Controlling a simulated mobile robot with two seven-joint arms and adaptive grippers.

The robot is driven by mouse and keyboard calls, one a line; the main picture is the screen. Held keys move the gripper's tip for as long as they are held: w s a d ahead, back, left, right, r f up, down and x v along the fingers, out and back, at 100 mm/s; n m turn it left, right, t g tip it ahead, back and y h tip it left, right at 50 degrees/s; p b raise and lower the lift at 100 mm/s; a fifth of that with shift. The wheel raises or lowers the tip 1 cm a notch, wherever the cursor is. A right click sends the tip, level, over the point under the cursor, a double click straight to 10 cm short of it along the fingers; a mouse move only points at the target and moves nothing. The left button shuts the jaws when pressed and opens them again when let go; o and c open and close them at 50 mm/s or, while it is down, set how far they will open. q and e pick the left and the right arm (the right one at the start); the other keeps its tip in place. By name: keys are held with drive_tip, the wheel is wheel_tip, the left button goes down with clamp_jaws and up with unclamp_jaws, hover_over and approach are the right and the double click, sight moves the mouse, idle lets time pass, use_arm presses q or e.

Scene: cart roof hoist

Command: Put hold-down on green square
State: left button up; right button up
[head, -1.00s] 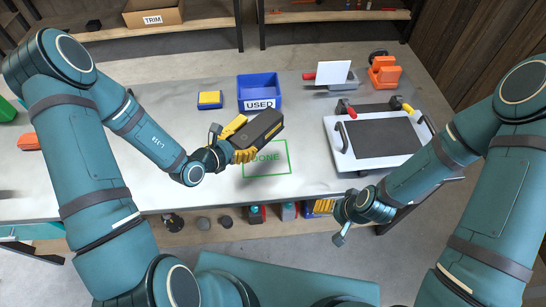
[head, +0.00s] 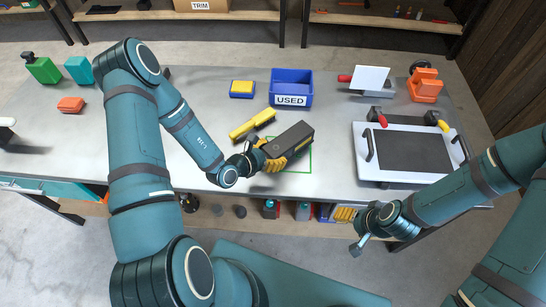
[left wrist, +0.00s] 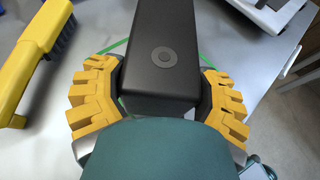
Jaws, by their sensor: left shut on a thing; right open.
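The hold-down, a long dark block (head: 298,143), is in my left gripper (head: 275,157). The yellow ribbed fingers are shut on its sides, as the left wrist view (left wrist: 160,95) also shows. The block lies over the green square (head: 311,155), a thin outline on the grey bench, and hides most of it and its lettering. The outline shows beside the block in the left wrist view (left wrist: 118,48). I cannot tell whether the block touches the bench. My right gripper (head: 358,247) is open and empty, off the bench's front edge.
A yellow brush (head: 252,124) lies just left of the block. A blue USED bin (head: 291,100) and a yellow-and-blue sponge (head: 242,89) stand behind. A white tray (head: 368,172) with a dark panel is to the right.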

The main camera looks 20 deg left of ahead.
use_arm(q)
drive_tip(key=shift+f, duration=1.2)
drive_tip(key=shift+f, duration=0.1)
drive_tip(key=o, duration=1.3)
